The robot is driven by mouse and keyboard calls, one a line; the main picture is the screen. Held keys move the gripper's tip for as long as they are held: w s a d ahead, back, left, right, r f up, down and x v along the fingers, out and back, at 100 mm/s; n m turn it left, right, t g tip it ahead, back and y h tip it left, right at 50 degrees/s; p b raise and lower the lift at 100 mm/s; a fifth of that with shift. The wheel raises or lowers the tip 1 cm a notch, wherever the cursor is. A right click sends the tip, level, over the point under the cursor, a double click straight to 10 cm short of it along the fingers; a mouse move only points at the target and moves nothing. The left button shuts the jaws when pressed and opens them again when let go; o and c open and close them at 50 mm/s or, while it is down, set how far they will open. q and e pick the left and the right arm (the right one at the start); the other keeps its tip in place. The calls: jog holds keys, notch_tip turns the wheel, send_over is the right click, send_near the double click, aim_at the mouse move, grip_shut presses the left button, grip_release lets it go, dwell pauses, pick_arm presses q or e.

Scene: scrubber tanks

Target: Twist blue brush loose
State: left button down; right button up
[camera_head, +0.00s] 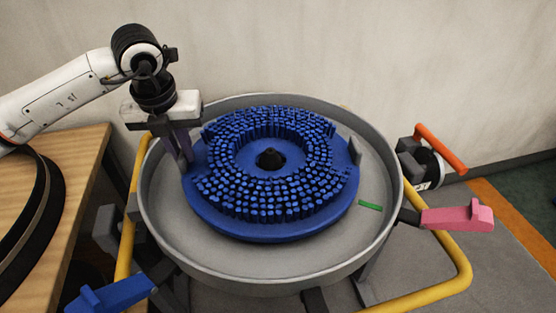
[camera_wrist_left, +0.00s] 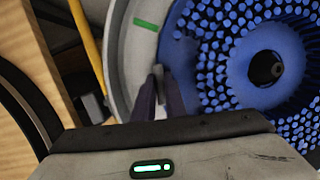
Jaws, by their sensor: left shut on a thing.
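The round blue brush (camera_head: 275,232) lies bristles up in the grey pan (camera_head: 395,190), with a dark hub (camera_head: 269,158) at its middle. A grey lug (camera_head: 355,150) stands up at its right edge. My left gripper (camera_head: 186,160) reaches down at the brush's left edge, inside the pan wall. In the left wrist view the gripper (camera_wrist_left: 159,92) is shut on a grey lug (camera_wrist_left: 158,80) at the rim of the blue brush (camera_wrist_left: 190,62). The fingers hide part of that lug. My right gripper is not in view.
A wooden table (camera_head: 85,195) with a dark ring (camera_head: 40,225) stands at the left. A yellow rail (camera_head: 440,292) runs around the pan. A blue pedal (camera_head: 110,297), a pink pedal (camera_head: 460,216) and an orange handle (camera_head: 440,147) stick out. A green mark (camera_head: 370,206) lies on the pan floor.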

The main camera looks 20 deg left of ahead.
pick_arm(q)
jog(key=shift+s+d+n, duration=0.25)
jog(key=shift+s+n, duration=0.25)
jog(key=shift+s, duration=0.15)
jog(key=c, duration=1.7)
grip_release()
jog(key=shift+s+f, duration=0.15)
jog(key=shift+f, duration=0.05)
jog(key=v, duration=1)
jog(key=shift+d+r+p, duration=0.15)
jog(key=shift+r+p, duration=0.25)
